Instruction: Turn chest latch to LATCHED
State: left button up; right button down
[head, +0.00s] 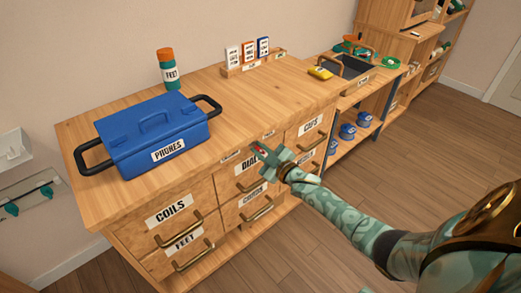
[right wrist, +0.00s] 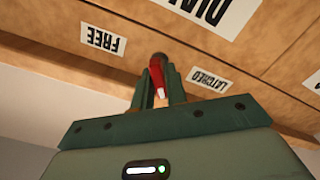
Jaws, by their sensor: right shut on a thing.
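The chest latch (right wrist: 156,78) is a small red lever with a white tip and a dark round pivot, on the wooden chest front. In the right wrist view it points back toward my gripper, between the FREE label (right wrist: 103,40) on the left and the LATCHED label (right wrist: 209,79) on the right. My right gripper (right wrist: 160,82) is shut on the lever, one finger on each side. In the head view my right gripper (head: 264,151) is at the chest's front edge, and a bit of the red latch (head: 260,147) shows. My left gripper is not in view.
The wooden chest (head: 244,100) has labelled drawers with brass handles below the latch. A bench with a yellow item (head: 320,72) stands right. Floor right is clear.

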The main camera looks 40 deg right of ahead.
jog(key=shift+f+n, duration=0.1)
jog(key=shift+n, duration=0.8)
jog(key=c, duration=1.5)
grip_release()
